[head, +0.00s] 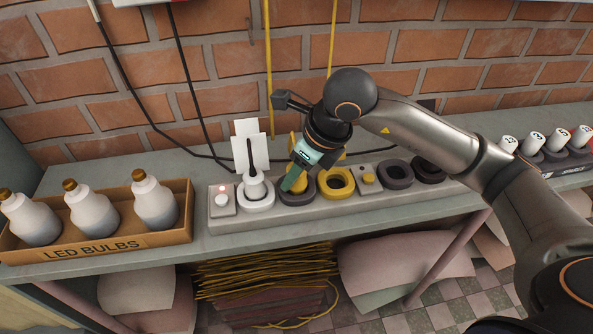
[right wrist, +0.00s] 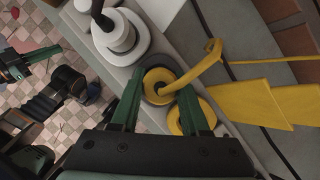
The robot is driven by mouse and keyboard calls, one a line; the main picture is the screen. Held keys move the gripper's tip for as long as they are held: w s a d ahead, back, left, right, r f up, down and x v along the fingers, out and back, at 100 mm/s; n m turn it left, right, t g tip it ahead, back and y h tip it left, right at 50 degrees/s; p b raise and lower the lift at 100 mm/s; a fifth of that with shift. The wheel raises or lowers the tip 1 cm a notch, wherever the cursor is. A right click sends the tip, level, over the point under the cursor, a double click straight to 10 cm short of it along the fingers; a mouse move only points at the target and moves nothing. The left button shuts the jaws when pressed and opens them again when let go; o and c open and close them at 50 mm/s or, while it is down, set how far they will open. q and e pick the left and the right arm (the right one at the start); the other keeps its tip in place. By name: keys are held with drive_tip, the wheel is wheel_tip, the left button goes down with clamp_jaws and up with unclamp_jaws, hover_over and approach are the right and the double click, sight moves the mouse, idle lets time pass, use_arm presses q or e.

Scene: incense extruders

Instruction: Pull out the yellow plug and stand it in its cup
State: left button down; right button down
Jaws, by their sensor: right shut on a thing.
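The yellow plug (right wrist: 158,82) sits in a dark-ringed socket (right wrist: 178,70) on the grey strip (head: 228,240), with its yellow cord (right wrist: 207,58) rising from it. My right gripper (head: 292,182) is shut on the yellow plug, with one green finger on each side in the right wrist view. In the head view the gripper hides much of the plug. A yellow ring-shaped holder (head: 337,194), empty in the middle, is just to the right; I cannot tell whether it is the cup. Green and dark parts at the left of the wrist view may be my left gripper (right wrist: 28,62).
Dark rings (head: 397,184) lie to the right. A box of bulbs (head: 130,244) stands at the left. Numbered white-topped items (head: 533,141) stand far right. Cords hang behind.

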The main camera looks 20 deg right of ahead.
drive_tip(key=shift+f, duration=0.15)
drive_tip(key=shift+c, duration=1.6)
unclamp_jaws()
drive_tip(key=p+v, duration=0.1)
drive_tip(key=v, duration=1.1)
drive_tip(key=shift+s+r+p, duration=0.15)
drive_tip(key=shift+r+p, duration=0.1)
drive_tip(key=shift+p, duration=0.1)
